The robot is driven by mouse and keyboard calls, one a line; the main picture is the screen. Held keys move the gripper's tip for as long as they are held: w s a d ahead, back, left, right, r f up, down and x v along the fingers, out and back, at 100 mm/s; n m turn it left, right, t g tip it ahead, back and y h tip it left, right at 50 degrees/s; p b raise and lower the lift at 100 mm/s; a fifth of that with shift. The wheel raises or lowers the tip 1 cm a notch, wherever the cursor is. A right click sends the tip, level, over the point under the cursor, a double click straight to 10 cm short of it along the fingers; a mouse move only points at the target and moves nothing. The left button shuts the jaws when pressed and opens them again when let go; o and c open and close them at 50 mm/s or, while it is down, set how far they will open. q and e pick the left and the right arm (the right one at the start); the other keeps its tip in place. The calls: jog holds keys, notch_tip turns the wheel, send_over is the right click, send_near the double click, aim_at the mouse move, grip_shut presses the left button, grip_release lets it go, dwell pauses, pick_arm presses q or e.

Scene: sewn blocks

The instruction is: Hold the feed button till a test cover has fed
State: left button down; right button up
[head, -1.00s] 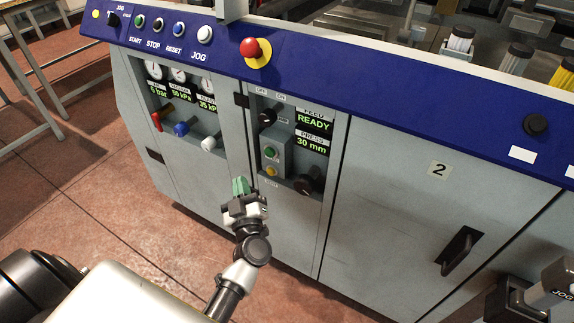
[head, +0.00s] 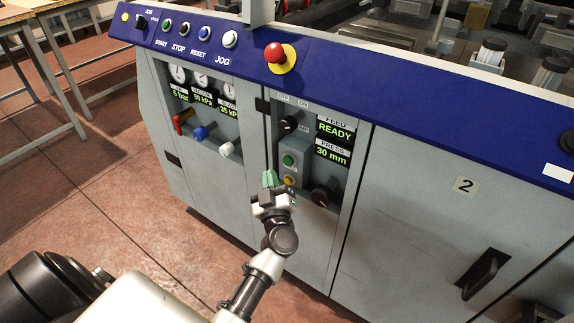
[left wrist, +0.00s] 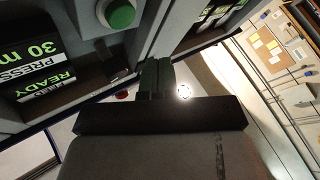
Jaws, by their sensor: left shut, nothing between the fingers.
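A small grey button box (head: 304,158) is on the machine's recessed panel, with a green button (head: 288,160) above a yellow button (head: 289,181). The FEED display (head: 335,132) beside it reads READY. My left gripper (head: 269,179) is shut and empty, its green-tipped fingers just left of the box's lower end. I cannot tell from the head view whether they touch it. In the left wrist view the shut fingers (left wrist: 155,74) appear apart from the green button (left wrist: 118,14); the yellow button cannot be made out there. My right gripper is out of view.
Black knobs (head: 289,124) and (head: 323,195) sit above and below right of the box. Coloured valve handles (head: 200,132) are to the left. A red emergency stop (head: 275,53) is on the blue ledge above. Open floor (head: 130,190) lies to the left.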

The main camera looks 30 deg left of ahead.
aim_at(288, 161)
pick_arm(q)
jog(key=shift+w+d, duration=0.15)
jog(key=shift+w, duration=1.55)
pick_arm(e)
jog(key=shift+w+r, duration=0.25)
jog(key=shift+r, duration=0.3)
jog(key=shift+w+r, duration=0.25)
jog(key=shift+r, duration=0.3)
pick_arm(q)
jog(key=shift+w, duration=0.1)
jog(key=shift+w, duration=0.35)
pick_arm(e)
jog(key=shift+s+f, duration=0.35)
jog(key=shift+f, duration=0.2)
pick_arm(q)
jog(key=shift+w, duration=0.15)
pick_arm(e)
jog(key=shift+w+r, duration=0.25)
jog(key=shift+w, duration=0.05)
